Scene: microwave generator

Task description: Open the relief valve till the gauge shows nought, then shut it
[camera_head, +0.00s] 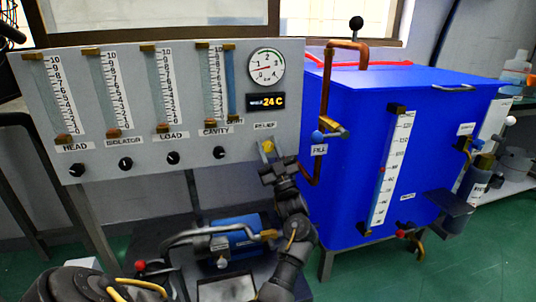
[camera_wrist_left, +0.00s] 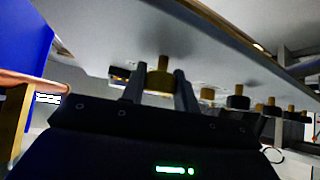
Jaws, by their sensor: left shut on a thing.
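The relief valve, a yellow brass knob (camera_head: 267,146), sits under the RELIEF label at the lower right of the grey panel (camera_head: 225,165). My left gripper (camera_head: 272,160) is at this knob and partly covers it. In the left wrist view, the fingers (camera_wrist_left: 160,88) are shut on the brass knob (camera_wrist_left: 160,77), one on each side. The round gauge (camera_head: 266,66) is at the panel's upper right. Its red needle points roughly left, near the 1; the exact reading is too small to tell. My right gripper is not in view.
Several black knobs (camera_head: 172,158) line the panel's lower edge below upright flow tubes. A blue tank (camera_head: 350,150) with copper pipes and a FILL valve (camera_head: 318,136) stands close to the right of the gripper. A blue pump (camera_head: 235,238) is below the panel.

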